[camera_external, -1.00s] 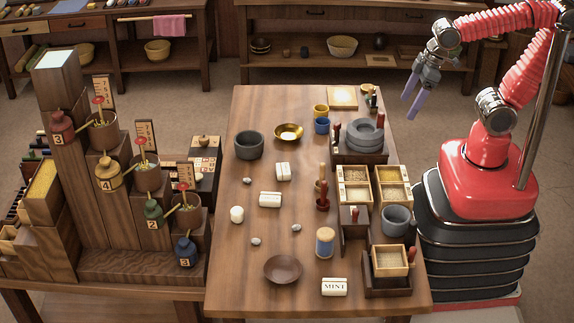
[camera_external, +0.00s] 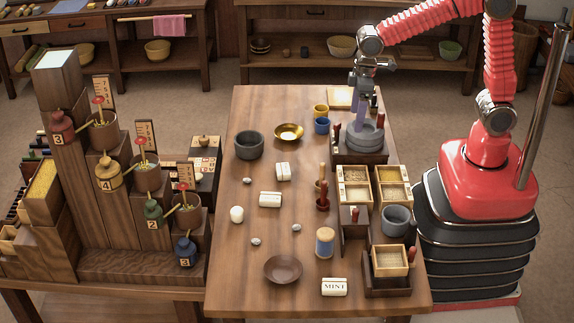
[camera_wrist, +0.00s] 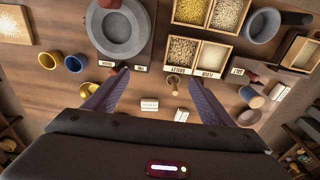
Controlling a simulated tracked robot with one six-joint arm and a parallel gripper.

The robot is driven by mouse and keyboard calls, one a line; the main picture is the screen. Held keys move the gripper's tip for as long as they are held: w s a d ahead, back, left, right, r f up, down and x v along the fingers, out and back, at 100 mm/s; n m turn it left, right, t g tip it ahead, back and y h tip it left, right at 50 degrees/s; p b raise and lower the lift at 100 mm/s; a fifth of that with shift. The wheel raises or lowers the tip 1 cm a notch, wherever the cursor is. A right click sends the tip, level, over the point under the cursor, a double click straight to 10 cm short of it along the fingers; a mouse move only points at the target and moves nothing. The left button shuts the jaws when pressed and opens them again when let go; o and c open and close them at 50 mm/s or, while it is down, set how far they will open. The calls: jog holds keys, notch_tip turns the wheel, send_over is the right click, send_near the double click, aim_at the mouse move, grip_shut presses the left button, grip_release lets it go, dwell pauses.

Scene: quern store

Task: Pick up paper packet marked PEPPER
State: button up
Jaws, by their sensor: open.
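Three white paper packets lie on the wooden table. One packet (camera_external: 334,287) at the front is marked MINT. Another packet (camera_external: 283,171) lies right of the dark grey pot, and a third packet (camera_external: 270,199) lies in front of it. I cannot read PEPPER on either. In the wrist view two small white packets show beyond the fingertips, one packet (camera_wrist: 150,104) and another (camera_wrist: 183,115). My gripper (camera_external: 357,112) is open and empty, high over the back right of the table by the quern stone. Its two purple fingers (camera_wrist: 155,78) are spread in the wrist view.
The grey quern stone (camera_external: 364,136) stands on its dark stand below my gripper. A brass bowl (camera_external: 288,132), yellow cup (camera_external: 320,111) and blue cup (camera_external: 321,126) are nearby.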

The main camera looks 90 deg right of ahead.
jog(key=w+d+f+g, duration=0.1)
jog(key=w+f, duration=0.4)
jog(key=w, duration=0.4)
jog(key=w+f+g, duration=0.1)
jog(key=w+f, duration=0.5)
jog(key=w, duration=0.2)
notch_tip(320, 180, up, 3)
jog(key=n+t, duration=0.1)
send_over(287, 168)
jog(key=shift+r, duration=0.15)
notch_tip(287, 168, down, 9)
jog(key=shift+r, duration=0.15)
jog(key=shift+f, duration=2.6)
